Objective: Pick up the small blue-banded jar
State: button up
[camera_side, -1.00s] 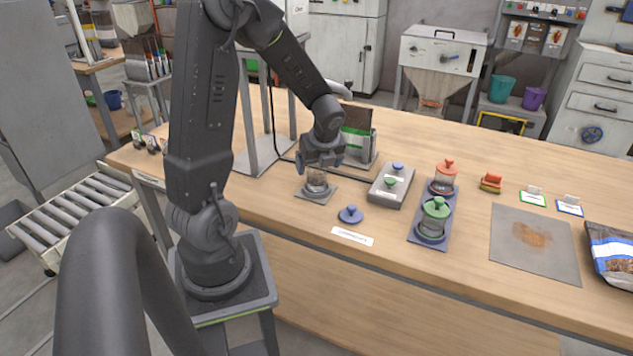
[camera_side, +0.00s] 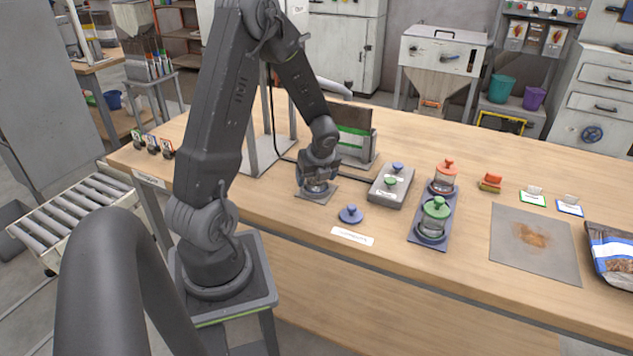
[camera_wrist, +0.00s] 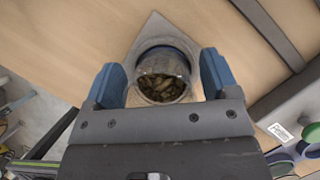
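The small blue-banded jar (camera_wrist: 163,78) stands on a grey square plate (camera_wrist: 158,27) in the wrist view, its mouth open and brown pellets inside. A blue band shows along its far edge. My gripper (camera_wrist: 161,78) is open, with one blue-padded finger on each side of the jar and a narrow gap at each side. In the side view my gripper (camera_side: 316,186) is low over the grey plate (camera_side: 327,194) and hides most of the jar.
A blue lid (camera_side: 350,214) lies on the bench just right of the plate. A grey block with two small knobs (camera_side: 390,186) and a rack with two lidded jars (camera_side: 426,226) stand farther right. A metal frame (camera_side: 254,160) and an upright panel (camera_side: 352,130) stand behind.

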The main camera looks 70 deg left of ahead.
jog(key=c, duration=1)
jog(key=shift+r, duration=0.1)
